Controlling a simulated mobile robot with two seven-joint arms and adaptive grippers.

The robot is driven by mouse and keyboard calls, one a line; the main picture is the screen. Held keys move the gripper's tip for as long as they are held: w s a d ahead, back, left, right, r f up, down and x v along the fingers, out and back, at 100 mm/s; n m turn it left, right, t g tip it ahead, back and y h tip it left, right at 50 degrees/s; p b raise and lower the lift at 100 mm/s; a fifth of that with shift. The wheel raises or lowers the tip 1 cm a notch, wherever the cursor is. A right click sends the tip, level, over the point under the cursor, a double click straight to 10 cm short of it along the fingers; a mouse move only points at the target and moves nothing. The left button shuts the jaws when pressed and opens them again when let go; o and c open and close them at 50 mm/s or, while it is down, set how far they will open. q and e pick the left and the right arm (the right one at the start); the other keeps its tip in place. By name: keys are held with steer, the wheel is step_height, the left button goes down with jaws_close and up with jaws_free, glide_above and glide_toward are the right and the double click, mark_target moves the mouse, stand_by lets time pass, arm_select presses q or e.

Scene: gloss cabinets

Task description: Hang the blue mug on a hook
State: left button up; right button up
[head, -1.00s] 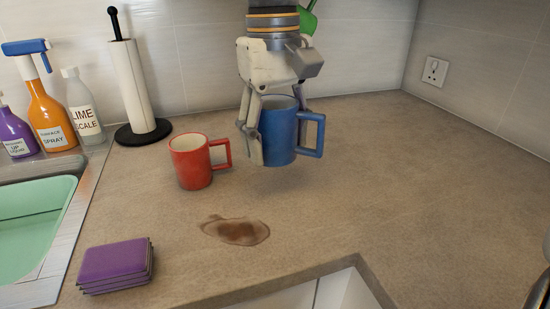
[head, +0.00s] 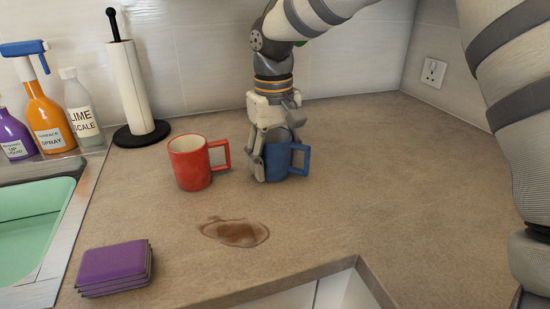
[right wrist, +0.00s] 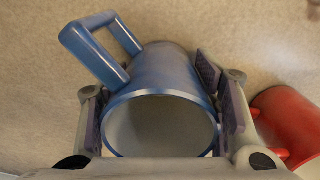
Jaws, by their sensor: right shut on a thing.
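The blue mug (head: 280,163) is upright at the counter, right of the red mug, with its handle to the right. I cannot tell whether its base touches the counter. My right gripper (head: 268,160) comes down from above and is shut on the mug's body, one finger on each side. The right wrist view looks into the empty blue mug (right wrist: 160,75) between the finger pads of the right gripper (right wrist: 160,110), its handle at upper left. No hook shows. A small green thing (head: 300,43) is mostly hidden behind my right arm. My left gripper is not in view.
A red mug (head: 191,164) stands close on the left. A paper towel stand (head: 131,85), spray bottles (head: 47,118) and a green sink (head: 28,220) are further left. Purple sponges (head: 114,268) and a brown spill (head: 235,232) lie in front. The counter's right side is clear.

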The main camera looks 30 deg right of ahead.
steer(key=o, duration=1.4)
steer(key=shift+o, duration=0.2)
step_height(320, 180, up, 12)
steer(key=shift+a, duration=0.15)
